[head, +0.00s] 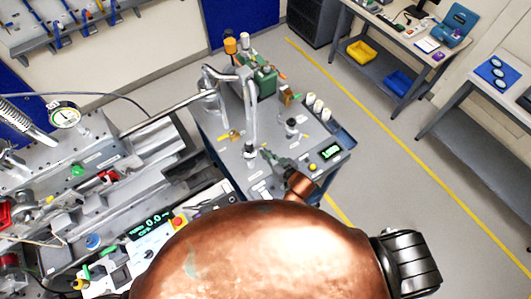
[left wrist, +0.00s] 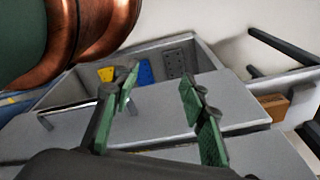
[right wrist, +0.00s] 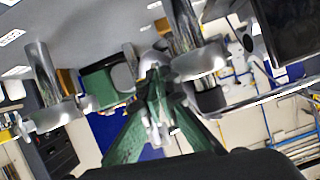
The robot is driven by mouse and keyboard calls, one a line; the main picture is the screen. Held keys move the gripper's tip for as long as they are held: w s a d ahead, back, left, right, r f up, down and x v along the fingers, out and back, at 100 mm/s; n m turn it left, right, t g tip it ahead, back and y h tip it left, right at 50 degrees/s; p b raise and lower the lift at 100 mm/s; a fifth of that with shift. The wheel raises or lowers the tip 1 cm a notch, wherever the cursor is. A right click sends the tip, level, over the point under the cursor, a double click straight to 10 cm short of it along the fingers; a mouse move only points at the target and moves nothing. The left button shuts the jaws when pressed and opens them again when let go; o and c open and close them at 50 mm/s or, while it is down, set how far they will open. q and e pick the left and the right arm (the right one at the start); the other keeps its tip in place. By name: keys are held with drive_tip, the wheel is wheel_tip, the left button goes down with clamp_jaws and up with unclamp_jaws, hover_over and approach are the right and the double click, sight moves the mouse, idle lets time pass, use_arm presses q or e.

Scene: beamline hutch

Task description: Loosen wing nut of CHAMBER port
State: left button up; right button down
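My right gripper (head: 272,158) is above the grey cart top, near the foot of the bent metal pipe (head: 249,105). In the right wrist view its green fingers (right wrist: 158,85) converge close together. A small silvery part (right wrist: 155,128) shows between them; I cannot tell whether they grip it. Metal tubes with clamped flanges (right wrist: 200,62) stand either side. I cannot single out the CHAMBER port or its wing nut. My left gripper (left wrist: 158,95) is open and empty, facing a grey tray (left wrist: 215,50). It is not visible in the head view.
The grey cart (head: 225,165) carries a green unit (head: 265,80), white cylinders (head: 318,108) and a green display (head: 330,152). A metal bench (head: 150,155) with a gauge (head: 66,115) stands left. My copper arm covers the bottom centre. Floor right of the cart is clear.

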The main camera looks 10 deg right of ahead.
drive_tip(key=shift+r, duration=0.1)
idle(0.4)
drive_tip(key=c, duration=2.2)
unclamp_jaws()
